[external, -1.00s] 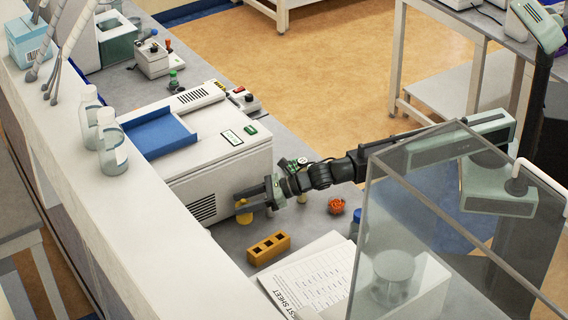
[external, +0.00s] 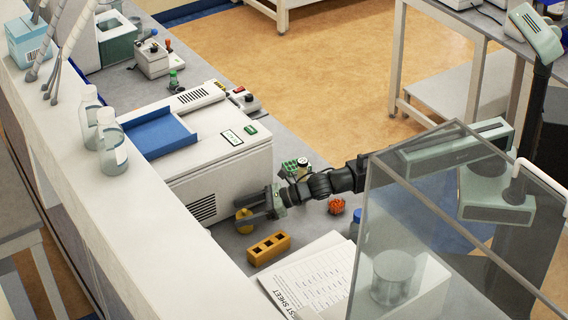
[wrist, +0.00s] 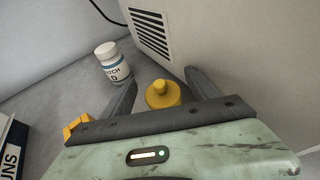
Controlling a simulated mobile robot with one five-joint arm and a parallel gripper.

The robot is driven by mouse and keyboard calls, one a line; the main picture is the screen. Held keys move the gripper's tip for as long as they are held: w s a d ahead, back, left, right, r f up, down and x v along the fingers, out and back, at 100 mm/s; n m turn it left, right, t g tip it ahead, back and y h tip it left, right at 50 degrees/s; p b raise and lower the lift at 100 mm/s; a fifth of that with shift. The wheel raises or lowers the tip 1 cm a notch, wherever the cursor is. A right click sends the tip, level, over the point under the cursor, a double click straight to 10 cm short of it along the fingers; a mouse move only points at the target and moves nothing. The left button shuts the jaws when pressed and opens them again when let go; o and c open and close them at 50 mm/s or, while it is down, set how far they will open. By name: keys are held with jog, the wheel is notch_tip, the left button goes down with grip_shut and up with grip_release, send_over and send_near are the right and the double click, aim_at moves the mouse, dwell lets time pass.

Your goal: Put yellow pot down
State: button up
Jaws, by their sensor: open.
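The yellow pot (external: 244,226) is low at the bench surface, close to the front of the white machine. In the wrist view the yellow pot (wrist: 163,97) appears upright between my fingers, with a visible gap on each side. My gripper (external: 241,209) is open around the pot, its fingers reaching left from the wrist. In the wrist view my gripper (wrist: 160,80) shows both dark fingers spread. The fingers hide part of the pot in the external view.
The white machine (external: 228,175) with a vent stands just behind the pot. A white labelled bottle (wrist: 112,66) stands left of the pot. A transparent shield (external: 440,235) stands right.

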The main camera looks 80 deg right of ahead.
jog(key=p+v, duration=0.4)
jog(key=v, duration=0.8)
